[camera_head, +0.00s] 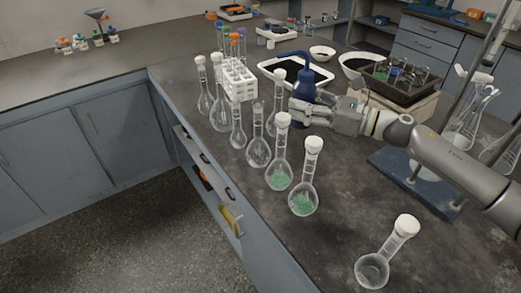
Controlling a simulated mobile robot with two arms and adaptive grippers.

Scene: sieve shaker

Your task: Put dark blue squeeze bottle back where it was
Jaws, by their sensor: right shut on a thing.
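The dark blue squeeze bottle (303,91) stands upright, with a bent blue spout at its top, on or just above the dark bench, behind the row of flasks; I cannot tell whether its base touches. My right gripper (298,110) reaches in from the right and is shut on the bottle's body. My left gripper is not in view.
Several stoppered flasks (281,160) stand close in front and left of the bottle. A white tube rack (238,80) is at left, a black-and-white tray (284,72) behind. A sieve shaker (400,82) and blue stand base (416,185) are at right. A lone flask (373,270) stands in front.

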